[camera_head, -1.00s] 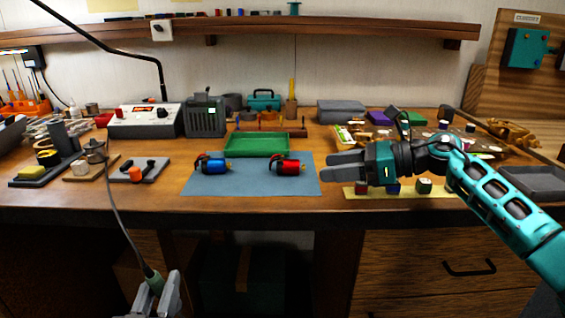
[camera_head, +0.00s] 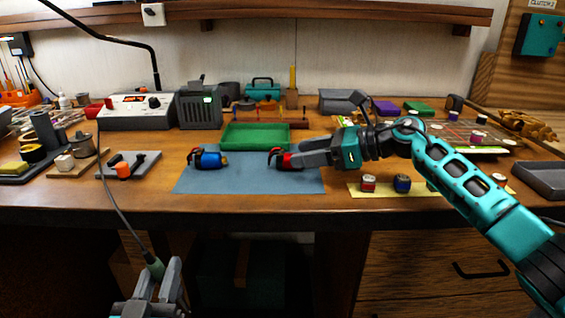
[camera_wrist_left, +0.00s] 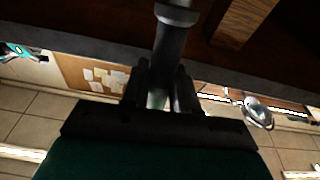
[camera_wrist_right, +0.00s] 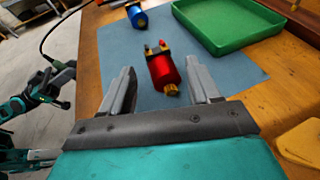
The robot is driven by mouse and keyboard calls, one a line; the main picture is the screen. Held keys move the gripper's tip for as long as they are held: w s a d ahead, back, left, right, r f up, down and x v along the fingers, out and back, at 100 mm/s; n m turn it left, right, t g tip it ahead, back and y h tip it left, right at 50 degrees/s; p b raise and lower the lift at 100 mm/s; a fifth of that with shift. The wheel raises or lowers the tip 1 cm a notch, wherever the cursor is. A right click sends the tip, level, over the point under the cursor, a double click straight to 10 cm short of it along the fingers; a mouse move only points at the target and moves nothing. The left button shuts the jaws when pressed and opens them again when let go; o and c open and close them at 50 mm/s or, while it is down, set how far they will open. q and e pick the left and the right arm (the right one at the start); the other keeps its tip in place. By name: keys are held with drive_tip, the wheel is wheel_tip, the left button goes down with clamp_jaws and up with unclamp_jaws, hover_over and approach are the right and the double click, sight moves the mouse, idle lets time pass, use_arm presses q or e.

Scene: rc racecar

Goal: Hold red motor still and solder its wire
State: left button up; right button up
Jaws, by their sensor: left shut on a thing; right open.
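The red motor (camera_head: 281,157) lies on the blue mat (camera_head: 235,183), its right end hidden behind my right gripper (camera_head: 291,160). In the right wrist view the red motor (camera_wrist_right: 163,72) lies between the two open fingers (camera_wrist_right: 158,90), with its dark end and terminals pointing away and its brass end toward the palm. My left gripper (camera_head: 162,284) is low in front of the bench, shut on the soldering iron (camera_head: 154,267). The iron's handle (camera_wrist_left: 172,40) also shows between the fingers in the left wrist view. The iron's tip is not visible.
A blue motor (camera_head: 209,159) lies left of the red one on the mat. A green tray (camera_head: 255,136) stands just behind. The soldering station (camera_head: 136,110) is at back left, and its cable (camera_head: 112,192) hangs over the bench edge. Small spools (camera_head: 402,184) stand at right.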

sight(288, 160)
use_arm(q)
drive_tip(key=shift+f+b, duration=0.6)
drive_tip(key=shift+f, duration=0.3)
use_arm(e)
drive_tip(key=shift+x, duration=1.7)
drive_tip(key=c, duration=1)
drive_tip(key=shift+o, duration=0.2)
drive_tip(key=shift+f, duration=0.15)
